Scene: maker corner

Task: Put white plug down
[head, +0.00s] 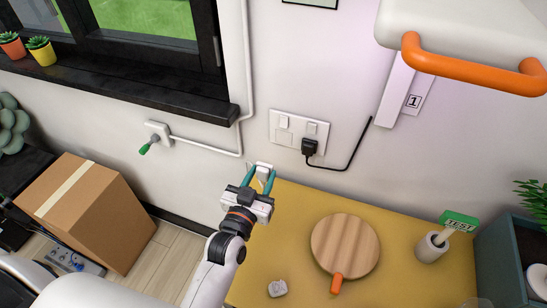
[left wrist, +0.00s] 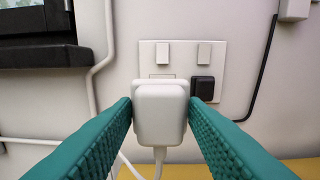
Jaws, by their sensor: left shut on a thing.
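The white plug (left wrist: 160,112) is held between the two teal fingers of my left gripper (left wrist: 161,114) in the left wrist view, with its white cable hanging below. In the head view the plug (head: 263,167) shows small between the fingertips of my left gripper (head: 262,180), near the back left corner of the yellow table (head: 290,225). It is in front of the wall and below the double socket (head: 298,127). In the wrist view it overlaps the lower left part of the socket plate. Whether it touches the socket cannot be told. My right gripper is not in view.
A black plug (head: 309,148) sits in the socket's right side. On the table are a round wooden board (head: 345,246), a small white object (head: 277,289) and a white cup (head: 432,246) with a green TEST sign. A cardboard box (head: 90,205) stands left.

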